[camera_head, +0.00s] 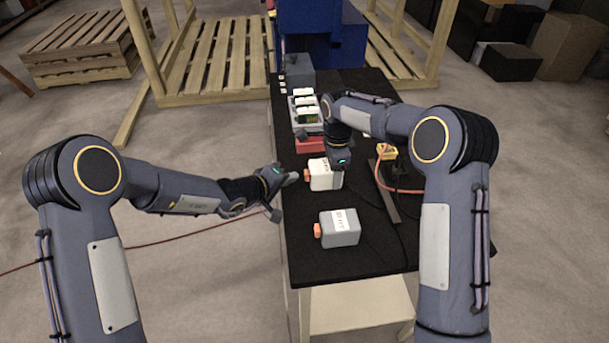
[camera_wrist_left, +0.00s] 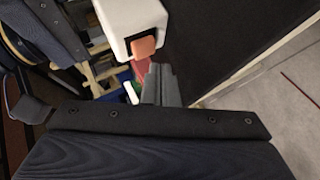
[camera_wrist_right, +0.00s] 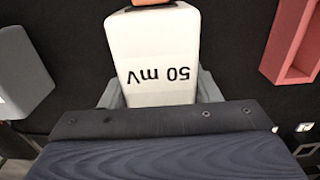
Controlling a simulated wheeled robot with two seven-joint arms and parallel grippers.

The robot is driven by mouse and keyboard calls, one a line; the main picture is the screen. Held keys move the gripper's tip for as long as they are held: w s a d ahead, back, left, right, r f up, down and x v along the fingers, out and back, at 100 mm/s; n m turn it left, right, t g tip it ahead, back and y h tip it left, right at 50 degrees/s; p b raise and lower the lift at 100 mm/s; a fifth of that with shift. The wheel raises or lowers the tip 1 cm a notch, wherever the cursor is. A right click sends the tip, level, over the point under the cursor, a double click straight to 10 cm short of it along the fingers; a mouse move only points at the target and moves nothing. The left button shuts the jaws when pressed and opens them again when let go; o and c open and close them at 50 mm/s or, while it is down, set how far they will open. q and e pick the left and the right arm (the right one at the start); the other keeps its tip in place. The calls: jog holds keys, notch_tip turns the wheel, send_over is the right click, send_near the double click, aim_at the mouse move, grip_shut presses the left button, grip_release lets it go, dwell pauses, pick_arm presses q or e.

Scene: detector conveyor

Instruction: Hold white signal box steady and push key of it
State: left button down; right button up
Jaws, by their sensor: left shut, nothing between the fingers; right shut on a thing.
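The white signal box (camera_head: 322,175) lies on the black table top, with an orange key (camera_head: 307,176) on its left end. My right gripper (camera_head: 338,178) is shut on the box from above; in the right wrist view the white box (camera_wrist_right: 160,50), marked "50 mV", sits between the fingers. My left gripper (camera_head: 292,178) is shut and empty, just left of the key at the table's left edge. In the left wrist view the left fingertips (camera_wrist_left: 158,80) are close to the orange key (camera_wrist_left: 143,47); whether they touch it I cannot tell.
A grey box (camera_head: 340,229) with an orange key stands nearer on the table (camera_head: 370,257). A yellow device (camera_head: 387,152) with a cable and a dark bar (camera_head: 388,195) are at right.

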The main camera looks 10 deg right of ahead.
dwell(0.3)
pick_arm(q)
jog(key=shift+d, duration=0.45)
jog(key=shift+d, duration=0.55)
dwell(0.9)
jog(key=shift+a, duration=1)
jog(key=shift+a, duration=0.1)
jog(key=a, duration=0.4)
jog(key=shift+a, duration=0.4)
